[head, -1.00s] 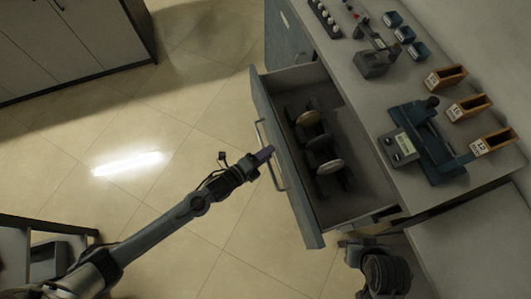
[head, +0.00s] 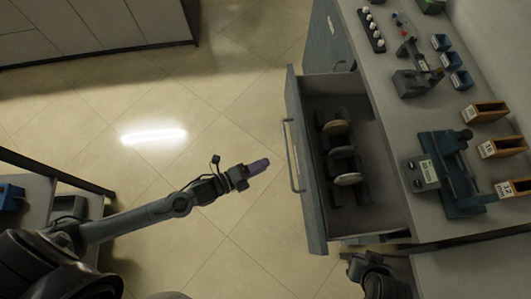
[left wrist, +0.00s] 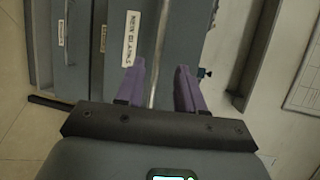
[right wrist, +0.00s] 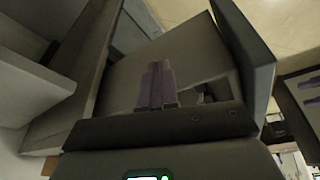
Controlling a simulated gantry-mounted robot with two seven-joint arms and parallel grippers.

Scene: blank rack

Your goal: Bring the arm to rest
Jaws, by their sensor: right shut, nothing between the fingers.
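My left gripper (head: 262,165), with purple fingers, is left of the open drawer (head: 307,180) and apart from its bar handle (head: 291,155). In the left wrist view its fingers (left wrist: 160,85) are spread and empty, with the handle bar (left wrist: 158,45) seen between them, farther off. My right gripper shows in the right wrist view (right wrist: 156,85) with its fingers together and nothing between them, over a grey surface. In the head view the right arm (head: 378,280) is at the bottom, near the drawer's near end; its fingertips are hidden there.
The drawer holds a dark rack with several round discs (head: 348,179). On the counter (head: 400,130) are a dark device (head: 445,170), orange-brown bins (head: 485,112) and blue bins (head: 459,79). Floor (head: 220,110) left of the drawer is clear.

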